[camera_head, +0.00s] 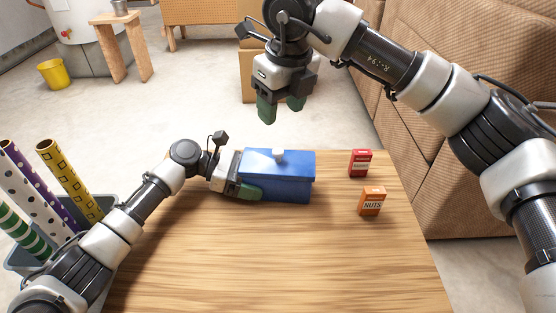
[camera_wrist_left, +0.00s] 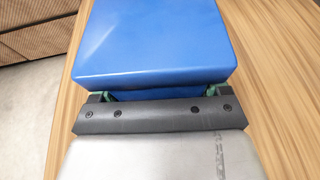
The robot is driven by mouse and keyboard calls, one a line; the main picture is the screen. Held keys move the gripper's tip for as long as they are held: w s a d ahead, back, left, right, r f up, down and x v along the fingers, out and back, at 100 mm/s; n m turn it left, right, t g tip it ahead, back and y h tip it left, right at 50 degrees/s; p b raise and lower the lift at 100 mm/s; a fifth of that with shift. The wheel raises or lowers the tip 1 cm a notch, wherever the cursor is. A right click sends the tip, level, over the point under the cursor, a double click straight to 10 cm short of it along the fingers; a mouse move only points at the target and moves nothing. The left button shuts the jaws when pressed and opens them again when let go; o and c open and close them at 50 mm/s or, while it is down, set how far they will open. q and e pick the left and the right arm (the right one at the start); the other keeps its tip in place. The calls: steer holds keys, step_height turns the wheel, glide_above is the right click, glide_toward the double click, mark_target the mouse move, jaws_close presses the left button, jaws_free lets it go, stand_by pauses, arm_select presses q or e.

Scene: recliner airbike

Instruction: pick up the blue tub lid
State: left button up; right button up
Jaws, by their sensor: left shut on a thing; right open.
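A blue tub (camera_head: 284,191) stands on the wooden table with its blue lid (camera_head: 298,163) on top. My right gripper (camera_head: 281,108) is open and empty, above and beyond the table's back edge.
A red box (camera_head: 360,163) and an orange nuts box (camera_head: 372,201) stand on the table (camera_head: 300,260) right of the tub. The table's front is clear. A grey bin with several patterned rolls (camera_head: 70,180) stands at the left. A brown sofa (camera_head: 440,180) is at the right.

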glide_above(278, 150)
steer(key=s, duration=0.1)
step_height(278, 150, down, 6)
steer(key=shift+s+f, duration=0.1)
steer(key=shift+f, duration=0.15)
steer(key=f, duration=0.2)
steer(key=w+f, duration=0.1)
steer(key=f, duration=0.2)
steer(key=shift+w, duration=0.1)
steer(key=c, duration=1)
